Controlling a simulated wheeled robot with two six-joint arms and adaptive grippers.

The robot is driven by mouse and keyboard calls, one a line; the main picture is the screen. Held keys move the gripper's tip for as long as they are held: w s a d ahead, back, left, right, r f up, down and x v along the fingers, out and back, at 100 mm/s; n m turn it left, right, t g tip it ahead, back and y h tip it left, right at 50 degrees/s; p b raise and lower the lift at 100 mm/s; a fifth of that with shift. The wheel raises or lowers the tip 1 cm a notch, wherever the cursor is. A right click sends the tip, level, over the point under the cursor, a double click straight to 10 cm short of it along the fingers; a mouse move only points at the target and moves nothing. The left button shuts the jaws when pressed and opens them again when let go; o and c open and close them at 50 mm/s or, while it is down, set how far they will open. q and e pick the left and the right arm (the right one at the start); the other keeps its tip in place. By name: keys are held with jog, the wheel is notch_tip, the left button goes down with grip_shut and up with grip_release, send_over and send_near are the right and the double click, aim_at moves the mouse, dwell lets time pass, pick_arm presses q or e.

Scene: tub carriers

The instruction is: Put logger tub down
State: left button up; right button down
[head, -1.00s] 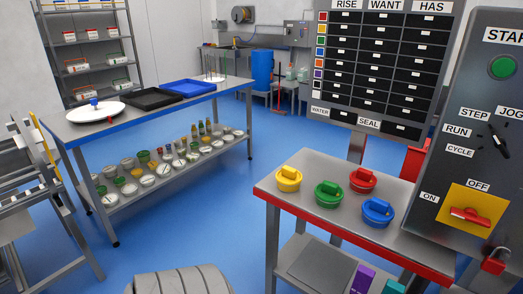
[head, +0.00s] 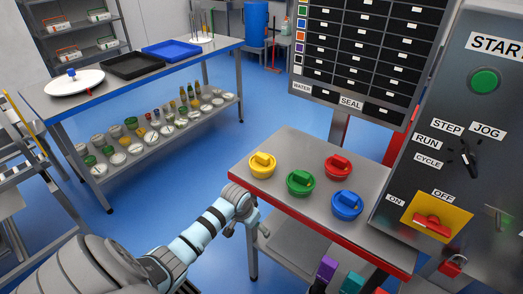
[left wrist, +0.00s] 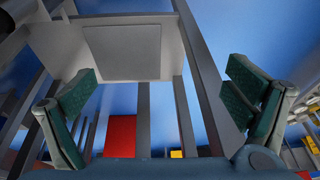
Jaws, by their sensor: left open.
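Several lidded tubs stand on the red-edged steel table: a yellow tub (head: 262,164), a green tub (head: 300,183), a red tub (head: 338,167) and a blue tub (head: 346,205). I cannot tell which, if any, is the logger tub. My left gripper (head: 254,222) is beside the table's left front edge, below the tabletop level. In the left wrist view its green-padded fingers (left wrist: 165,95) are spread wide with nothing between them. A grey square panel (left wrist: 122,52) on a lighter surface shows beyond them. My right gripper is not in view.
The red-edged table (head: 290,143) has bare steel around the tubs. Purple (head: 327,268) and teal (head: 352,282) items sit below it. A control panel (head: 455,110) stands close on the right. A long bench (head: 200,58) with trays and a shelf of small jars stands at the back left.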

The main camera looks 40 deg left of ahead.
pick_arm(q)
jog(key=shift+m, duration=0.3)
jog(key=w+r, duration=0.1)
jog(key=r, duration=0.3)
jog(key=w+r+p, duration=0.1)
jog(key=r, duration=0.3)
jog(key=w+r, duration=0.1)
jog(key=r, duration=0.4)
jog(key=shift+w+a, duration=0.1)
jog(key=shift+a, duration=0.2)
jog(key=p, duration=0.1)
send_near(261, 156)
jog(key=s+a, duration=0.1)
jog(key=s, duration=0.1)
jog(key=r, duration=0.1)
jog(key=shift+t+h, duration=0.4)
jog(key=x, duration=0.4)
jog(key=b+x, duration=0.1)
jog(key=x, duration=0.8)
jog(key=shift+w+d+f, duration=0.2)
jog(key=shift+w, duration=0.2)
jog(key=shift+r, duration=0.1)
jog(key=c, duration=1.5)
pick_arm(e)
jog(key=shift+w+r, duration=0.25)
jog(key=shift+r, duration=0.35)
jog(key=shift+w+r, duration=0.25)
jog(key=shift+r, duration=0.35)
